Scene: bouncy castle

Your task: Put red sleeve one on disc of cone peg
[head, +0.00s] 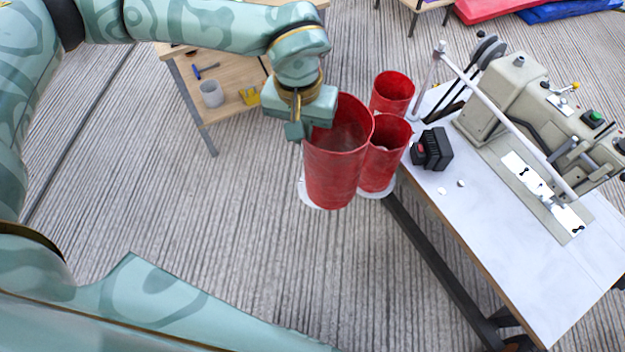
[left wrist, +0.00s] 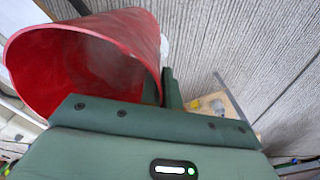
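Three red open-topped sleeves show in the head view. The nearest, which I take for red sleeve one (head: 335,170), stands upright in front of the other two. My left gripper (head: 305,132) is at its left rim, shut on the wall; the left wrist view shows the fingers (left wrist: 166,88) at the wall of the sleeve (left wrist: 85,60). A white disc (head: 309,195) shows below this sleeve. I cannot tell whether the sleeve touches it. A cone peg is not visible. The second sleeve (head: 384,160) stands just right, over another white disc (head: 376,192). My right gripper is not in view.
The third red sleeve (head: 392,92) is behind, near a white worktable (head: 480,235) with a machine (head: 510,95) and a black box (head: 436,149). A wooden table (head: 225,105) with a grey cup (head: 211,94) stands behind my left arm. The floor in front is clear.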

